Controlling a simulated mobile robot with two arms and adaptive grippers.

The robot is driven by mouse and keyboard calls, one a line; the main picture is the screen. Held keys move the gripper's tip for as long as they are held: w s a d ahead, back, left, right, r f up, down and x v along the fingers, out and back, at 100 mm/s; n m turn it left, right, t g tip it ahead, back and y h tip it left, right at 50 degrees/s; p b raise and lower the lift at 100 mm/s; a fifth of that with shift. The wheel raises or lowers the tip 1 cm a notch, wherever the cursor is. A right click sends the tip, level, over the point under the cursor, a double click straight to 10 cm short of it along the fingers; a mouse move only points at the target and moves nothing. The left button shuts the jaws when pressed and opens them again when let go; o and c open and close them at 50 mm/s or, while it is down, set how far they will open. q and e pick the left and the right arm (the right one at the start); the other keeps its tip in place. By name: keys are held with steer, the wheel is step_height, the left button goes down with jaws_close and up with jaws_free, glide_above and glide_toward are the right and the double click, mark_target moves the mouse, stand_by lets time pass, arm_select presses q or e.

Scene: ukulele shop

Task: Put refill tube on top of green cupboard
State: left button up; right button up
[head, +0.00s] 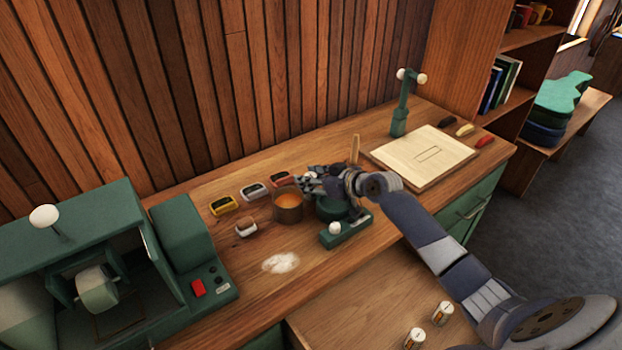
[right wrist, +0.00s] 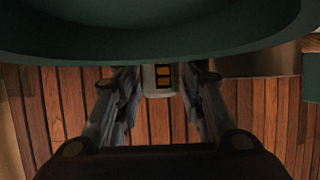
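Two small pale tubes with labels stand on the lower wooden surface in the head view, a farther one (head: 443,313) and a nearer one (head: 415,338). I cannot tell which is the refill tube. A green cupboard front (head: 485,195) shows under the wooden counter. My right gripper (head: 303,183) is over the counter by the green pot. In the right wrist view its fingers (right wrist: 161,84) are apart, with a pale thing with orange and dark marks (right wrist: 160,80) between the tips. I cannot tell whether they grip it or it stands behind. My left gripper is out of view.
An amber jar (head: 288,207), a yellow tuner-like piece (head: 223,205) and white powder (head: 281,263) lie near the gripper. A green machine (head: 185,235) stands left. A pale board (head: 424,157) and green stand (head: 400,115) are right. A green rim (right wrist: 160,45) fills the wrist view's top.

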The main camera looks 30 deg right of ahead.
steer(key=shift+r, duration=0.2)
steer(key=b+v, duration=0.1)
steer(key=v, duration=0.9)
steer(key=shift+s+b, duration=0.3)
steer(key=shift+s, duration=0.1)
steer(key=shift+s+d+r, duration=0.2)
steer(key=shift+s+r, duration=0.2)
steer(key=shift+s, duration=0.1)
